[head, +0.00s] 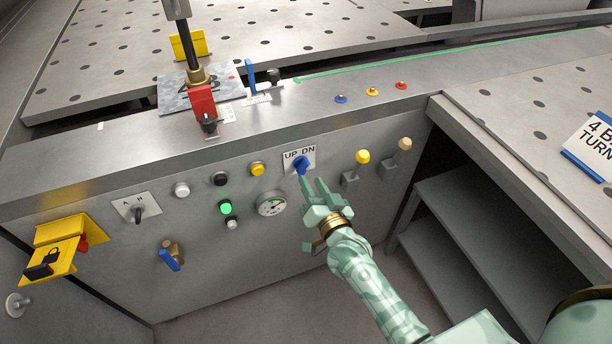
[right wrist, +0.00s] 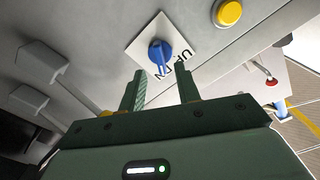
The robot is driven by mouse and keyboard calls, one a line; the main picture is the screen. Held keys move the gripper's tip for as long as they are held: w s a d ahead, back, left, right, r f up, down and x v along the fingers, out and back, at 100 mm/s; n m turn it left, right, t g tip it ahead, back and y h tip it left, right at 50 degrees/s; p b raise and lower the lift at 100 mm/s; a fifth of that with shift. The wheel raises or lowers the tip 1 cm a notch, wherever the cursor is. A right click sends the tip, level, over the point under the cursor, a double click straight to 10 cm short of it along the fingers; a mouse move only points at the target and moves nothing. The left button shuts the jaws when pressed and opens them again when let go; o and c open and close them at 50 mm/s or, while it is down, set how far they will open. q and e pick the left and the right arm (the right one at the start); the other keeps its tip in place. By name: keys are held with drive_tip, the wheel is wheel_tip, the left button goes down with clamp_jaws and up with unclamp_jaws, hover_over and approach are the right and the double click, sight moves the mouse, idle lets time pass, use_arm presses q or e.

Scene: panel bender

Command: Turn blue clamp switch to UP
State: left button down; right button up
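The blue clamp switch (head: 302,165) is a rotary knob on a white plate (head: 290,162) marked UP and DN, on the front of the control panel. It also shows in the right wrist view (right wrist: 158,52), upside down, with its narrow end toward the lettering. I cannot tell for sure which mark it points at. My right gripper (head: 314,187) is just below and right of the switch in the head view. In the right wrist view, its two fingers (right wrist: 161,82) are apart and empty, with the knob just beyond and between their tips. My left gripper is not in view.
Yellow (head: 362,157) and beige (head: 405,144) knobbed levers stick out at right. A red clamp block (head: 203,101) stands above the panel.

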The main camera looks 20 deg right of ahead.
sight(305, 172)
drive_tip(key=w+b, duration=0.1)
drive_tip(key=w, duration=0.3)
drive_tip(key=shift+w, duration=0.1)
clamp_jaws()
